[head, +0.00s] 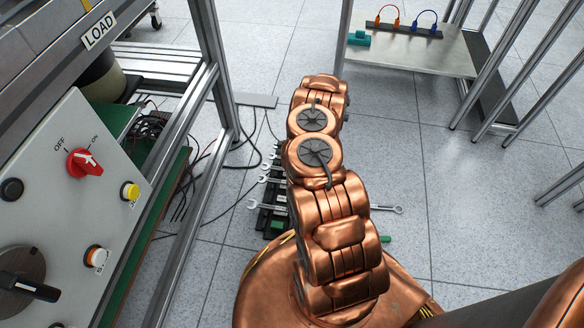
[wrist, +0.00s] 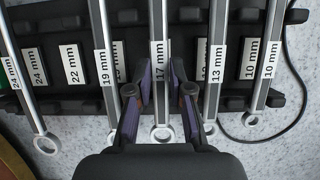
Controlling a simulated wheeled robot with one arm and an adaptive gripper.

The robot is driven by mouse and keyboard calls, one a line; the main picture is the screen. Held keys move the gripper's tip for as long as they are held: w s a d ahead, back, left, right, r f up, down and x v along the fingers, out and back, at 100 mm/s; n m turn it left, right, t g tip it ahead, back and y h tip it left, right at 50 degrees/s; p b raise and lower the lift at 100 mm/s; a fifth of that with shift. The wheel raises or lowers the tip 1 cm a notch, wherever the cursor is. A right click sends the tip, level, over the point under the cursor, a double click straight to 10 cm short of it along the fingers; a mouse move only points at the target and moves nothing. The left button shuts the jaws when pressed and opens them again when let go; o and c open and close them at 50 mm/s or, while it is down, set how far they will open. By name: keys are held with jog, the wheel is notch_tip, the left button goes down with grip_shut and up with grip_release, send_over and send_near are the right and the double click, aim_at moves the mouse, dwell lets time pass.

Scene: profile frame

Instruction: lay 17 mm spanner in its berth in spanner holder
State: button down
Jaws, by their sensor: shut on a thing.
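The 17 mm spanner (wrist: 158,22) runs upright through the middle of the wrist view, its label facing the camera and its ring end towards me. My gripper (wrist: 160,83) is shut on its shaft, one finger on each side. The black spanner holder (wrist: 133,18) lies behind it on the floor. The spanner looks nearer to the camera than its neighbours; I cannot tell whether it touches the holder. It hides part of the holder beneath. In the head view the holder (head: 268,218) is partly hidden by my arm, and my gripper is hidden.
Spanners marked 19 mm (wrist: 101,30) and 13 mm (wrist: 217,30) flank it closely. The 24 mm (wrist: 17,60) and 10 mm (wrist: 269,45) spanners lie farther out. A control panel (head: 75,200) stands left; a low bench (head: 430,55) stands far right. Cables cross the floor.

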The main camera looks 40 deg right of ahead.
dwell(0.3)
jog(key=c, duration=1)
grip_release()
jog(key=shift+f, duration=0.1)
jog(key=shift+o, duration=0.2)
jog(key=v, duration=1.2)
